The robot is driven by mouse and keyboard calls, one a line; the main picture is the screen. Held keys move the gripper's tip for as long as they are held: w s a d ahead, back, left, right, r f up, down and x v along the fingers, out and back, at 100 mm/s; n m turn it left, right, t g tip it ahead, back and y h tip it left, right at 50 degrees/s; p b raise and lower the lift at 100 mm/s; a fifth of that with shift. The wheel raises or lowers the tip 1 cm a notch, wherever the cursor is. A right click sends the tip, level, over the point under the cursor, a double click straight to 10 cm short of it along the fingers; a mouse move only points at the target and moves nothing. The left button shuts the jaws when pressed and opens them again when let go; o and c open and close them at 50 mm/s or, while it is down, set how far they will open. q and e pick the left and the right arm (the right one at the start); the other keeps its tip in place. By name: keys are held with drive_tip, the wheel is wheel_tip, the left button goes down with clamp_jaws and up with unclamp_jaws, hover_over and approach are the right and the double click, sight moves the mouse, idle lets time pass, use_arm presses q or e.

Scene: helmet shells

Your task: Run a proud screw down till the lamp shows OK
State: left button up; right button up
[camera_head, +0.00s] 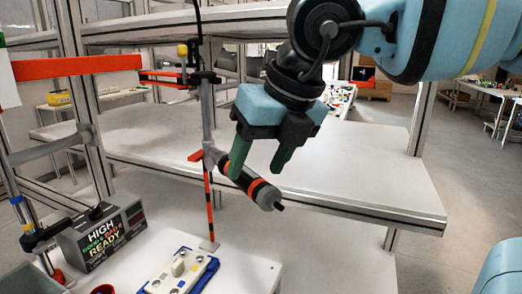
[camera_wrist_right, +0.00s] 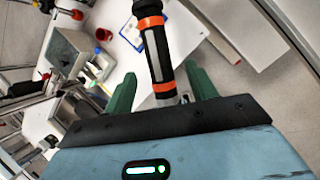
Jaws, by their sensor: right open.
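A black powered screwdriver with orange bands (camera_head: 262,192) hangs tilted from a stand, its dark tip pointing down to the right. My right gripper (camera_head: 256,172) is open, with its two green fingers close to the screwdriver's body. In the right wrist view the screwdriver (camera_wrist_right: 157,50) lies between the spread fingers of the right gripper (camera_wrist_right: 160,82), with a visible gap on each side. A display box (camera_head: 103,236) at lower left reads HIGH and READY; its middle line is unclear. A pale workpiece with blue edges (camera_head: 180,272) lies on the table; any proud screw is too small to tell.
A white table (camera_head: 240,270) carries the workpiece and the box. A red cup (camera_head: 103,289) stands at its front. An orange-and-black striped post (camera_head: 209,205) rises beside the screwdriver. A grey shelf (camera_head: 340,185) spans behind; an orange bar (camera_head: 75,67) is at upper left.

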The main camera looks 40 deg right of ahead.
sight(246, 188)
use_arm(q)
drive_tip(key=shift+w, duration=0.35)
use_arm(e)
drive_tip(key=shift+x, duration=3.2)
drive_tip(key=shift+c, duration=0.3)
